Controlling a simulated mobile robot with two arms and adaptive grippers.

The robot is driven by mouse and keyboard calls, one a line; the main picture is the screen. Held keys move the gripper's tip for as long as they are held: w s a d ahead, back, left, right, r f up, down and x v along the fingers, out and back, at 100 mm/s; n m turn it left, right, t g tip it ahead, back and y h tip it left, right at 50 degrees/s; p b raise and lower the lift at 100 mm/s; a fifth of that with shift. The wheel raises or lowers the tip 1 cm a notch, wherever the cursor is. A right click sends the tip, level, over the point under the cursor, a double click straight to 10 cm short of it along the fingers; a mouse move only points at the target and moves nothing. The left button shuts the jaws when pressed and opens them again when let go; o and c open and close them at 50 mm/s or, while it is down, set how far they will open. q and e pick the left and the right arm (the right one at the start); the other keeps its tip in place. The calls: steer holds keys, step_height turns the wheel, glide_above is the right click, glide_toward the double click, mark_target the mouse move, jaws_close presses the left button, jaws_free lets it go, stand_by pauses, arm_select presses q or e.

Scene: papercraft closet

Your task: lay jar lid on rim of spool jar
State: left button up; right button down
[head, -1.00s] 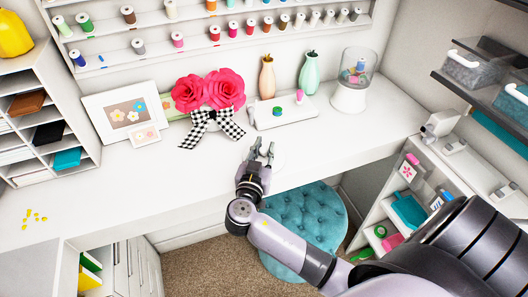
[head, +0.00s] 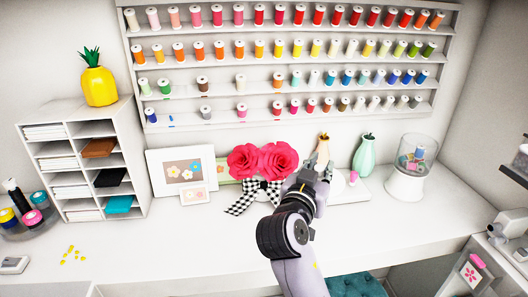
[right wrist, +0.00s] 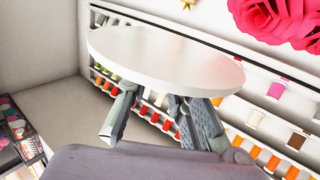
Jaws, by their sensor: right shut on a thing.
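The spool jar (head: 417,151) is a clear jar with colored spools inside, on a white base at the right end of the desk. My right gripper (head: 318,163) is raised over the desk, left of the jar and well apart from it, in front of the vases. It is shut on the jar lid, a flat white disc (right wrist: 165,58) that shows large in the right wrist view, with the fingers at its near edge. In the head view the lid cannot be made out clearly against the white. My left gripper is not in view.
Red flowers with a checkered bow (head: 262,165) stand just left of my right gripper. A mint vase (head: 365,157) stands between my gripper and the jar. Spool shelves (head: 290,65) cover the wall behind. The desk front is mostly clear.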

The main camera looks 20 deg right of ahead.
steer(key=s+a+f+n+t+y, duration=0.5)
steer(key=s+a+f+n+y, duration=0.4)
steer(key=s+a+f+y, duration=0.3)
step_height(320, 180, down, 4)
steer(key=s+a, duration=0.1)
steer(key=s, duration=0.1)
steer(key=shift+s+a+r+t+y, duration=0.15)
steer(key=shift+s+t+y, duration=0.15)
steer(key=shift+s+y, duration=0.1)
